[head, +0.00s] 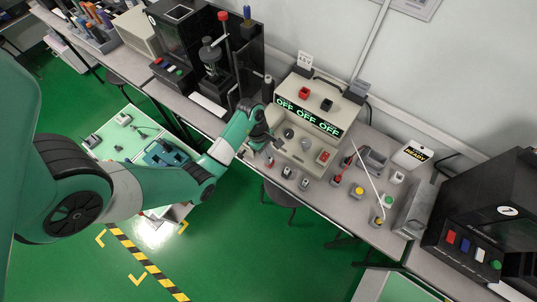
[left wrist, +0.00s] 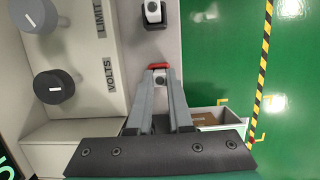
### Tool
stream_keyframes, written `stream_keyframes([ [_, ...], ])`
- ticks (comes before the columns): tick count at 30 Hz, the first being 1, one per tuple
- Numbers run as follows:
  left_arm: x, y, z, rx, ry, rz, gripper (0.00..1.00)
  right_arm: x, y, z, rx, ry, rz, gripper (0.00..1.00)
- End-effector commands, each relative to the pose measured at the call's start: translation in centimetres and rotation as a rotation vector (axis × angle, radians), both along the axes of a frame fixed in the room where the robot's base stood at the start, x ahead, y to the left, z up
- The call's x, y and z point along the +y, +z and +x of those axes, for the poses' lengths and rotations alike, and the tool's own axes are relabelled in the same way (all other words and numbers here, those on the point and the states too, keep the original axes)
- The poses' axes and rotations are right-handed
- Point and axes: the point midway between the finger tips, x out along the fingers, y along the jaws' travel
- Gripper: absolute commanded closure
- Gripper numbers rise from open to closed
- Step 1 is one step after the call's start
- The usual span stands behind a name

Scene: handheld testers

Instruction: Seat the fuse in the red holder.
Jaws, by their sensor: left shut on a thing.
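My left gripper (head: 272,149) is over the front edge of the bench, in front of the power supply. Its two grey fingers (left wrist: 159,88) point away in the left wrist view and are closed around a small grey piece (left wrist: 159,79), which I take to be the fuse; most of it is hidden. The red holder (left wrist: 158,66) shows as a red strip just at the fingertips, and in the head view as a small red and grey thing (head: 269,161) below the gripper. I cannot tell whether the fuse is inside it. My right gripper is not in view.
A dark holder with a pale top (left wrist: 153,14) stands beyond the fingertips. The beige power supply (head: 308,118) with knobs is close beside the gripper. Several small testers and buttons (head: 357,191) stand to the right on the bench. Green floor lies past the bench edge.

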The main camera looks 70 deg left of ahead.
Motion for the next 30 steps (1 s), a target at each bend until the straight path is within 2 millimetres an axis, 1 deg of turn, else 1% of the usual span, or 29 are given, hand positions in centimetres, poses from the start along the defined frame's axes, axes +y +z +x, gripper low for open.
stream_keyframes([
  [4, 0.0, 0.2, 0.0, -0.001, -0.001, 0.001, 1.0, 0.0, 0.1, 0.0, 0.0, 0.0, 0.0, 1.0],
  [8, 0.0, -0.3, 0.0, -0.001, -0.001, 0.001, 1.0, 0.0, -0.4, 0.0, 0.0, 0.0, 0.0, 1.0],
  [9, 0.0, -0.2, 0.0, -0.001, -0.001, 0.001, 0.76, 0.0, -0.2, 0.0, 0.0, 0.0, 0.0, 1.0],
  [13, 0.0, -0.1, 0.0, -0.001, -0.001, 0.001, 0.53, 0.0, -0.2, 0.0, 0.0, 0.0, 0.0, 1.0],
  [14, 0.0, -0.1, 0.0, -0.001, -0.001, 0.001, 0.52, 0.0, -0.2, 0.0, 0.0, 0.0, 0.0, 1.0],
  [20, 0.0, -0.1, 0.0, -0.001, -0.001, 0.001, 0.52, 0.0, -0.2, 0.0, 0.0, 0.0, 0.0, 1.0],
  [23, 0.0, 0.2, 0.0, -0.001, -0.001, 0.001, 0.52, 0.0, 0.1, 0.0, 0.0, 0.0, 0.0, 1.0],
  [26, 0.2, 1.2, 0.0, -0.003, 0.001, 0.002, 0.52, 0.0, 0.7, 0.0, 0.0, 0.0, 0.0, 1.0],
  [29, 0.7, 3.3, -0.3, -0.004, 0.001, 0.003, 0.52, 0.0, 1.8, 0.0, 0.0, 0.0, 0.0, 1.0],
  [30, 0.9, 4.3, -0.5, -0.005, 0.002, 0.003, 0.52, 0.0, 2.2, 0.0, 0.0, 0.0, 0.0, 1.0],
])
